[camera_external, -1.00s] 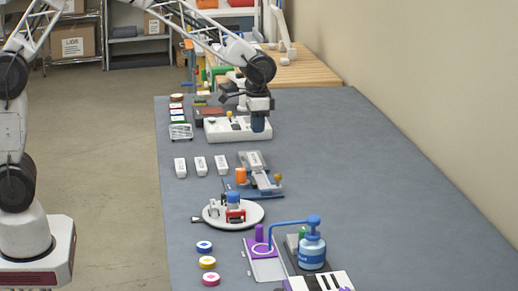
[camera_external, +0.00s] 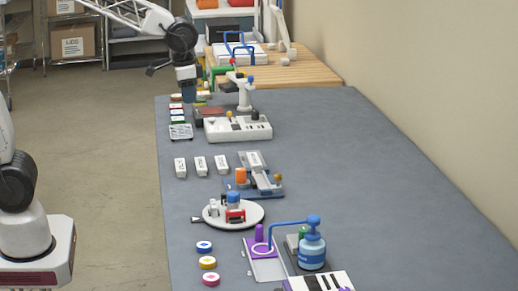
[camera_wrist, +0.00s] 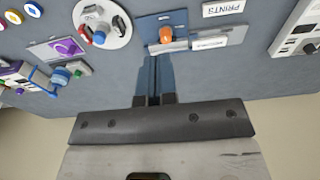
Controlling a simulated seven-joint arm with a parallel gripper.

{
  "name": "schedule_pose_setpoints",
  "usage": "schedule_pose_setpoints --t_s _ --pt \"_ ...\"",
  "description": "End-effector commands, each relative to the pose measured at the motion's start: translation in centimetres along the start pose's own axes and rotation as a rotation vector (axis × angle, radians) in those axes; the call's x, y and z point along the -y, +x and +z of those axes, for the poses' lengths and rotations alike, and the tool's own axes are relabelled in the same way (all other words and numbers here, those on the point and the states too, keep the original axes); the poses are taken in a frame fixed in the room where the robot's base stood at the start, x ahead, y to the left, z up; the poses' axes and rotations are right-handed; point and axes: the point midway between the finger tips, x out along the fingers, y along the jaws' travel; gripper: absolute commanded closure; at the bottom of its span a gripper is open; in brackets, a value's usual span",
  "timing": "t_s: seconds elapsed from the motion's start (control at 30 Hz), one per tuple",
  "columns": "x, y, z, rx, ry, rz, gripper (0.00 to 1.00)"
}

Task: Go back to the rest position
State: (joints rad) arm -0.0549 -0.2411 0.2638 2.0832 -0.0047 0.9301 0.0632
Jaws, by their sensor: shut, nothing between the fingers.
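My gripper (camera_external: 189,98) is shut and empty. In the external view it hangs, pointing down, near the far left corner of the grey-blue table (camera_external: 350,180), beside a row of small coloured pieces (camera_external: 177,113). In the wrist view the closed fingers (camera_wrist: 155,62) stand side by side with nothing held between them. How high the fingertips are above the table is hard to tell.
A white unit with dark slots (camera_external: 238,130) and a white post (camera_external: 244,95) stand right of my gripper. White blocks (camera_external: 200,165), a round white plate (camera_external: 250,219) and a blue pump bottle (camera_external: 312,252) are nearer. The table's right side is clear.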

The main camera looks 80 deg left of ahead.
Motion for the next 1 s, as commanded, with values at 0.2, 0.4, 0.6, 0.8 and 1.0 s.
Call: schedule_pose_setpoints --t_s 0.2,0.4,0.6,0.8,1.0 --pt "-1.1 -2.1 5.7 -0.03 0.003 0.001 1.0" --pt "-1.9 -3.3 10.9 -0.055 0.007 0.003 1.0" --pt "-2.6 -3.8 16.1 -0.079 0.009 0.005 1.0" --pt "-3.1 -3.7 21.1 -0.104 0.011 0.008 1.0" --pt "-3.4 -3.3 24.5 -0.12 0.013 0.01 1.0"
